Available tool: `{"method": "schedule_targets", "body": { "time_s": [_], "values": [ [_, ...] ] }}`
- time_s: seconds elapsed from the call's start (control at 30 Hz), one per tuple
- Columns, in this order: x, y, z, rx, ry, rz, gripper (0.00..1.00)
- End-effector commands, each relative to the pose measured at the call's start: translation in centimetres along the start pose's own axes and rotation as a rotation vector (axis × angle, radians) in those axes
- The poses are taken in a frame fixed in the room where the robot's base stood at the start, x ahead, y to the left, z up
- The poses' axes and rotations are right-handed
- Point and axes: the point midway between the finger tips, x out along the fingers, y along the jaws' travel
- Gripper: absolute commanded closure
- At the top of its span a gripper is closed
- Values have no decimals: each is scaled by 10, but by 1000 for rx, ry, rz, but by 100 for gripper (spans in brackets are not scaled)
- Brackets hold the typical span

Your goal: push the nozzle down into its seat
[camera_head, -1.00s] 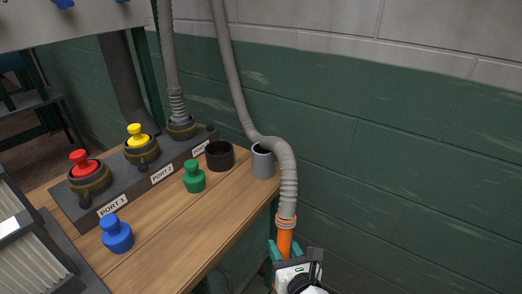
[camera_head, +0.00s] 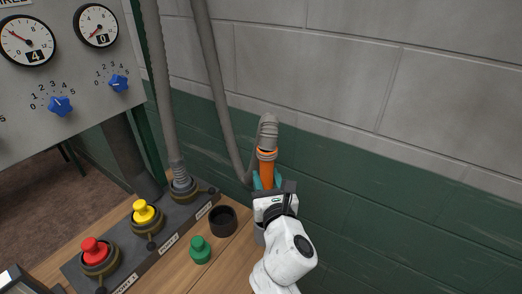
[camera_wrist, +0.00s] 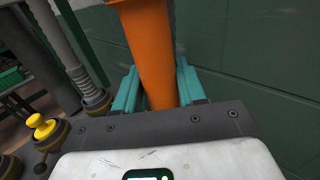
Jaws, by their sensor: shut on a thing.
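The orange nozzle (camera_head: 266,172) stands roughly upright, with the ribbed grey hose (camera_head: 268,130) joined to its upper end and curving over. My gripper (camera_head: 267,184) is shut on the nozzle, its teal fingers on either side. In the wrist view the orange nozzle (camera_wrist: 150,45) rises between the teal fingers (camera_wrist: 157,88). A grey cup (camera_head: 258,237) at the bench's right end shows only in part behind my gripper. The nozzle's lower end is hidden, so I cannot tell whether it is in the cup.
A black ring-shaped cup (camera_head: 223,221) and a green plug (camera_head: 200,250) stand on the wooden bench left of my arm. The port block holds red (camera_head: 95,251) and yellow (camera_head: 144,211) plugs and another hose (camera_head: 178,172). A wall (camera_head: 400,190) is close behind.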

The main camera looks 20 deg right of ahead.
Motion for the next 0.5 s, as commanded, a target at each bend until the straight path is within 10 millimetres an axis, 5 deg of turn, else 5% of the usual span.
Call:
{"method": "schedule_targets", "body": {
  "time_s": [0.5],
  "values": [
    [1, 0, -18, -3, -10, 0, 94]
  ]
}}
